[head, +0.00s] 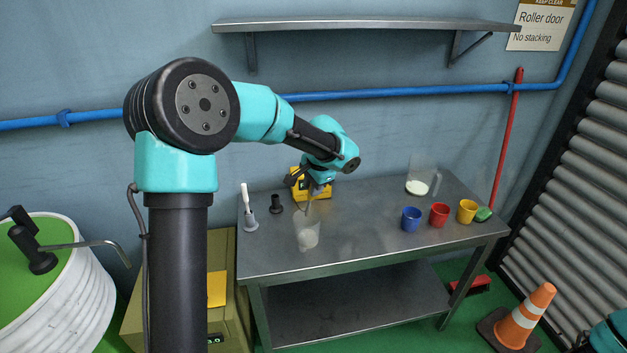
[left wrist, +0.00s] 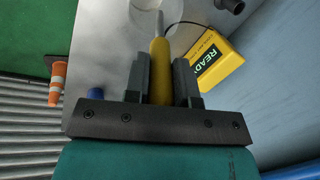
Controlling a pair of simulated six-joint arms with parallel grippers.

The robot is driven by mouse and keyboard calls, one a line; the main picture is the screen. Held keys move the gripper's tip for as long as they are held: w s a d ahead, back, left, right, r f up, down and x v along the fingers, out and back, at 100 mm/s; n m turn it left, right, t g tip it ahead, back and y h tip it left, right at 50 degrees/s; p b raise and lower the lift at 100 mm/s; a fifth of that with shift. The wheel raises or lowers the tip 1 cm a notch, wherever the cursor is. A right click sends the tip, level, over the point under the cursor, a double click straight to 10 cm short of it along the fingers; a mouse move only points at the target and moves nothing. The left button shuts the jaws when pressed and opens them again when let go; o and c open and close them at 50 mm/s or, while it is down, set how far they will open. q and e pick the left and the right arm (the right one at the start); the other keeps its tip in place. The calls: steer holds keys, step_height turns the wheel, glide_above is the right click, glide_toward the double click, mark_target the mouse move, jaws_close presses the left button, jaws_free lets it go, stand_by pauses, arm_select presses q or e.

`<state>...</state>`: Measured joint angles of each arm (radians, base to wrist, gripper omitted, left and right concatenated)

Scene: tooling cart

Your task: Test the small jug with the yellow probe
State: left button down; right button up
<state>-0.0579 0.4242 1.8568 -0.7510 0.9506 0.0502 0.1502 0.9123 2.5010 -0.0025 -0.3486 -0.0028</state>
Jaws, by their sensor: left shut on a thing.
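My left gripper (head: 313,186) is shut on the yellow probe, whose handle (left wrist: 160,72) shows between the jaws in the left wrist view. The probe's thin grey shaft points down toward a clear jug (head: 306,238) with whitish contents, the smaller-looking of two, near the table's front left. My right gripper is not in view.
A larger clear jug (head: 418,187) with white contents stands at the back right. Blue (head: 411,220), red (head: 439,215) and yellow (head: 467,211) cups line the right side. A white brush-like tool in a holder (head: 250,222) and a black piece (head: 276,205) stand left.

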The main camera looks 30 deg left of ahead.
arm_select(q)
steer(key=s+d+x, duration=0.1)
steer(key=d+x, duration=0.1)
steer(key=x, duration=0.8)
steer(key=shift+f, duration=0.3)
steer(key=shift+d, duration=0.1)
stand_by(2.7)
steer(key=shift+w+a+r+v, duration=0.2)
steer(key=shift+a+v, duration=0.3)
steer(key=shift+v, duration=1.8)
steer(key=shift+w+a+r+v, duration=0.15)
steer(key=shift+a+v, duration=0.4)
steer(key=shift+v, duration=1.8)
steer(key=shift+w+a+r+v, duration=0.1)
steer(key=shift+w+a+v, duration=0.3)
steer(key=shift+v, duration=1.9)
steer(key=shift+s+a, duration=0.1)
